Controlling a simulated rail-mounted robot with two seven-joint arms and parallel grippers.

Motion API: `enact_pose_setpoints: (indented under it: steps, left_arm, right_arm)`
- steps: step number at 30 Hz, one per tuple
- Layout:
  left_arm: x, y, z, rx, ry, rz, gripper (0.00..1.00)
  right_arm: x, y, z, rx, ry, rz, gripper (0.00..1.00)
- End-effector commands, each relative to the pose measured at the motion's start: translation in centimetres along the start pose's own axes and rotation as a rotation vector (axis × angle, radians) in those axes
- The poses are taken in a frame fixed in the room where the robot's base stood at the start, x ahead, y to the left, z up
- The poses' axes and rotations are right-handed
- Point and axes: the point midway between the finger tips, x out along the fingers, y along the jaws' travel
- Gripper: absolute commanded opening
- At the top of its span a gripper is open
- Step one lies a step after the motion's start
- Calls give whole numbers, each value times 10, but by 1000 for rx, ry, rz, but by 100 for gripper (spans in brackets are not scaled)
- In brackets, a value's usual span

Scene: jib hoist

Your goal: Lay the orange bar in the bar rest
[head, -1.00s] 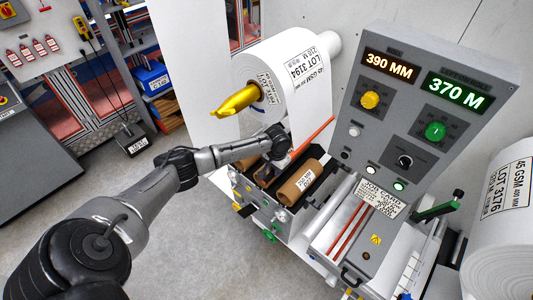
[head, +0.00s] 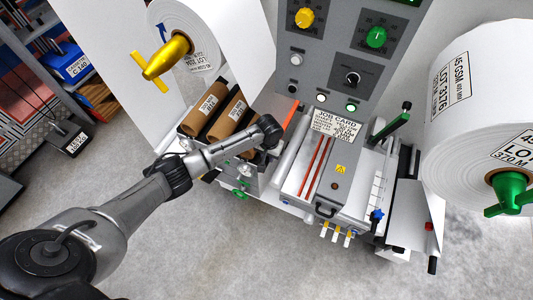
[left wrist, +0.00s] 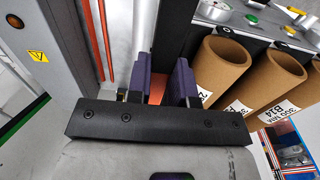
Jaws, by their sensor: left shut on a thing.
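The orange bar shows only in part in the head view, as a short orange end (head: 291,113) beyond my left gripper (head: 268,135). In the left wrist view the orange bar (left wrist: 157,88) lies between the dark purple finger pads of my left gripper (left wrist: 157,92), which is shut on it. The gripper's wrist hides most of the bar in the head view. The gripper is between the brown cores and the grey machine top. I cannot make out the bar rest for certain. My right gripper is not in view.
The control panel (head: 330,60) rises behind. The machine top (head: 305,185) with two red strips lies to the right. A large white roll (head: 470,100) is at far right.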

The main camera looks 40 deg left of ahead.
Motion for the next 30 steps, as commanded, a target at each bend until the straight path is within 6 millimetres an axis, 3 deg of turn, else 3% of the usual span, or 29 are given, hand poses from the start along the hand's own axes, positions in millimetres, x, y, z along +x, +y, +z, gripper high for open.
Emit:
enact_pose_setpoints:
  steps: [19, 30]
  left_arm:
    - [38, 0, 0, 1, 2, 0, 0]
    - [58, 0, 0, 1, 1, 1, 0]
  right_arm:
    - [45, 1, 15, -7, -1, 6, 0]
    - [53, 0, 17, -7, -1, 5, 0]
